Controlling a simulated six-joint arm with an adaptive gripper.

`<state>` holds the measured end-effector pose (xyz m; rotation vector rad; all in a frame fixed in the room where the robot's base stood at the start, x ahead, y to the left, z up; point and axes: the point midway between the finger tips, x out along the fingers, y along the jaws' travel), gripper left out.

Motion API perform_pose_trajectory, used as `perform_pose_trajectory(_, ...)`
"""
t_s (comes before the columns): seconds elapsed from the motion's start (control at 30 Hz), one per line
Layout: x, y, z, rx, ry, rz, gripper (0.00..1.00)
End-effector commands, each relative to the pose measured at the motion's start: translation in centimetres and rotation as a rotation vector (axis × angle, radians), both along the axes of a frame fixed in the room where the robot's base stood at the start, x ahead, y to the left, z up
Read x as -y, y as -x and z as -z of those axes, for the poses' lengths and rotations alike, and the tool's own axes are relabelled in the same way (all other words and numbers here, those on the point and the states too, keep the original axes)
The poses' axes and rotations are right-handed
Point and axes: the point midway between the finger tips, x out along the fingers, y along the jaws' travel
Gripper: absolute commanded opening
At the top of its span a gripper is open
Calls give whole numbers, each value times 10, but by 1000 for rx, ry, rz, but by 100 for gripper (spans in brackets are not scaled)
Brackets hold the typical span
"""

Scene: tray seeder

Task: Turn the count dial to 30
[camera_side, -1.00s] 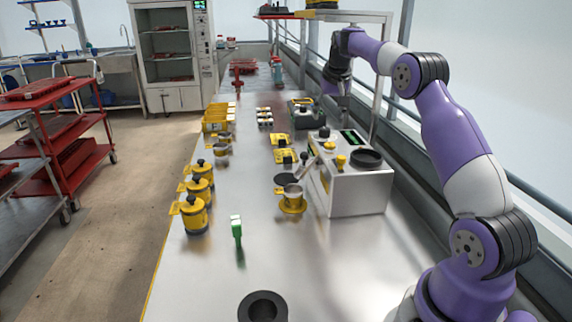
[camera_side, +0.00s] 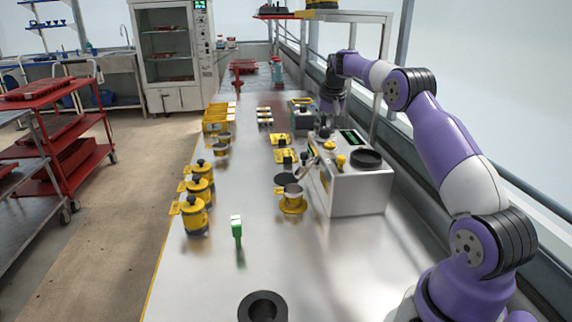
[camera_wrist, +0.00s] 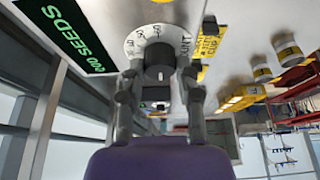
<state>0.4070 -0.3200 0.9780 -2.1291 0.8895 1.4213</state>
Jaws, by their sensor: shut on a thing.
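The white seeder box (camera_side: 358,190) stands right of centre in the side view. Its count dial has a white numbered ring (camera_wrist: 135,40) around a dark round knob (camera_wrist: 159,54). My gripper (camera_wrist: 160,75) has a finger on each side of the knob and is shut on it. In the side view my gripper (camera_side: 328,120) is low over the box's far end and covers most of the knob. The dial's setting cannot be read clearly. A green display (camera_wrist: 62,34) beside it shows the word SEEDS, with digits that look like zeros.
A black round bowl (camera_side: 366,157) and a yellow knob (camera_side: 341,161) sit on the box. Several yellow canisters (camera_side: 195,214) line the left edge. A green tool (camera_side: 237,231) stands on the open bench.

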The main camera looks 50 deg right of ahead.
Motion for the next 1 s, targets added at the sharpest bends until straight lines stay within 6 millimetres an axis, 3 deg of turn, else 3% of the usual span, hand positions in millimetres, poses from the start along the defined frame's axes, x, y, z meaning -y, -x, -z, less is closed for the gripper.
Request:
perform_pose_trajectory(0.33, 0, -2, 2, 0, 3, 228, 0)
perform_pose_trajectory(0.7, -1, -1, 2, -1, 0, 257, 0)
perform_pose_trajectory(0.73, -1, -1, 2, -1, 0, 257, 53)
perform_pose_trajectory(0.77, -1, -1, 1, 0, -1, 256, 67)
perform_pose_trajectory(1.0, -1, -1, 1, -1, -1, 256, 67)
